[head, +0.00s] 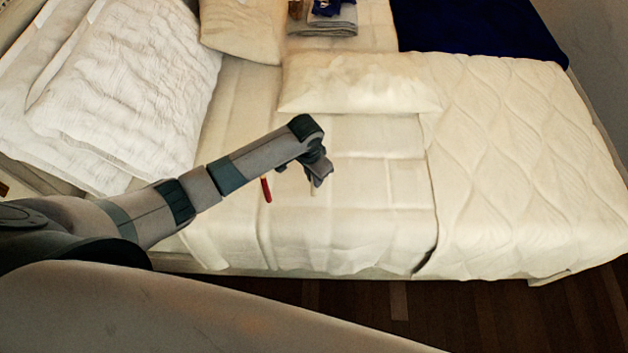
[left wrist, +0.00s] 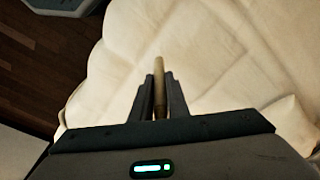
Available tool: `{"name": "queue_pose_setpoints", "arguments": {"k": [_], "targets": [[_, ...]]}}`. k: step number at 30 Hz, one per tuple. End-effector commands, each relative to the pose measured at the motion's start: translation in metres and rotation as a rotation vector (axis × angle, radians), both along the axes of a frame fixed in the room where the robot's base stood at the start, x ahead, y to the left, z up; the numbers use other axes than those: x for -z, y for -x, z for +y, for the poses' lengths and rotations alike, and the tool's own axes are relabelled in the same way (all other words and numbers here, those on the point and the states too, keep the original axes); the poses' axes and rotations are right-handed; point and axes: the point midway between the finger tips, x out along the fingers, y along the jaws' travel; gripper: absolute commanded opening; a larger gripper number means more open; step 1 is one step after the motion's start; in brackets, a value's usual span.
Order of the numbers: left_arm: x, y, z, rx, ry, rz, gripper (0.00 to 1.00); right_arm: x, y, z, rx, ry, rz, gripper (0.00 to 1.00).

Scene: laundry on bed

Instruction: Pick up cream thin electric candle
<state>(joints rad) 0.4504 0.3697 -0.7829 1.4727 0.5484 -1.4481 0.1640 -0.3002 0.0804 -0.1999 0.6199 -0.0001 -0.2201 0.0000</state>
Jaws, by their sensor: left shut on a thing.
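The cream thin electric candle (left wrist: 159,75) stands out between the two fingers in the left wrist view, and its lower part is hidden between them. A small pale bit of it (head: 313,188) shows under the fingers in the head view. My left gripper (head: 319,178) is over the middle of the bed and is shut on the candle; its fingers also show in the left wrist view (left wrist: 160,100). From these views I cannot tell whether the candle touches the bed. My right gripper is not in view.
A red thin object (head: 266,190) lies on the bed just left of my gripper. A cream pillow (head: 360,83) is behind it. White pillows (head: 125,95) are at the left, and a dark blue cloth (head: 480,30) and folded laundry (head: 322,22) are at the back. The quilt (head: 530,150) at right is clear.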

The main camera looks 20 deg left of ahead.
Motion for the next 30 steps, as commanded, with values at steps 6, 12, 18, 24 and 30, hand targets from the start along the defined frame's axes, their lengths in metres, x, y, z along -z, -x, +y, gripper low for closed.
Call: {"name": "queue_pose_setpoints", "arguments": {"k": [6,12,18,24,30], "targets": [[-0.026,0.003,-0.013,0.004,0.004,-0.002,0.0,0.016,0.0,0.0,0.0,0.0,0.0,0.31],[-0.051,0.016,-0.051,0.005,0.004,-0.005,0.0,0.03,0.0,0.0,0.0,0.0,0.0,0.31],[-0.073,0.028,-0.085,0.003,0.003,-0.003,0.0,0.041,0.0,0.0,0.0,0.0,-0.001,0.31],[-0.087,0.035,-0.105,0.002,0.002,-0.001,0.0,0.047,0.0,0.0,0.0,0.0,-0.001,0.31],[-0.092,0.037,-0.11,0.001,0.0,-0.001,0.0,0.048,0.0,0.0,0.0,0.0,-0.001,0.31]]}}
